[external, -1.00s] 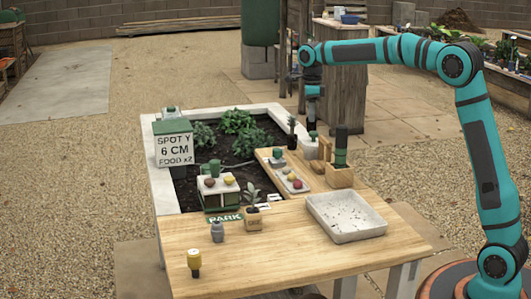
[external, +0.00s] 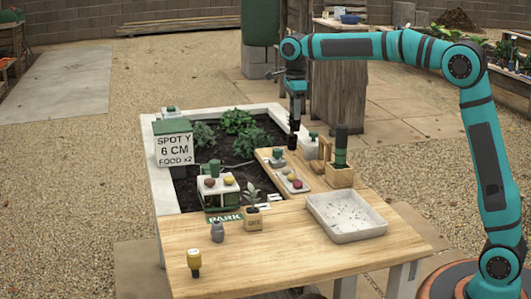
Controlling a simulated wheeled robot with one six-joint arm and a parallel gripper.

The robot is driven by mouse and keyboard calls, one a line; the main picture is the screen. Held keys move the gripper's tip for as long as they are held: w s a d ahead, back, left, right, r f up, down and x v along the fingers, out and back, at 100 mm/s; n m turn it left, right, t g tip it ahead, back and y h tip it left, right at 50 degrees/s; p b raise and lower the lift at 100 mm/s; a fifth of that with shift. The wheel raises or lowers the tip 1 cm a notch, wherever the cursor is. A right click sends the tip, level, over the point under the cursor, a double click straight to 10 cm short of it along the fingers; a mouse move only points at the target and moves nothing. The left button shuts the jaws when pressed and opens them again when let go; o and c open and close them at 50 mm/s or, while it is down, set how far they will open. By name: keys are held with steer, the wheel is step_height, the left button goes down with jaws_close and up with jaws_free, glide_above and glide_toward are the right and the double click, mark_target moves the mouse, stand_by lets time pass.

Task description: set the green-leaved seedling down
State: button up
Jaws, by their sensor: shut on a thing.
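My gripper (external: 293,135) points straight down at the far end of the wooden shelf board, beside the soil bed's right edge. It is shut on the green-leaved seedling, which is in a small dark pot. The dark fingers and the pot run together, and the leaves are mostly hidden, so I cannot tell whether the pot touches the board. Another seedling, with grey-green leaves (external: 252,196), stands upright in a wooden pot (external: 254,218) on the near table.
A pale speckled tray (external: 346,233) lies right. The table's front (external: 300,262) is clear.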

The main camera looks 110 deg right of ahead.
steer(key=w+a+n, duration=0.4)
steer(key=w+a, duration=0.6)
steer(key=a, duration=0.4)
steer(key=w+a+n, duration=0.4)
steer(key=a+n, duration=0.2)
steer(key=a, duration=1.4)
steer(key=w+a+n, duration=0.3)
steer(key=a+n, duration=0.2)
steer(key=a, duration=1.5)
steer(key=shift+a+f, duration=0.15)
steer(key=shift+f, duration=4.85)
steer(key=shift+f, duration=0.15)
steer(key=o, duration=0.8)
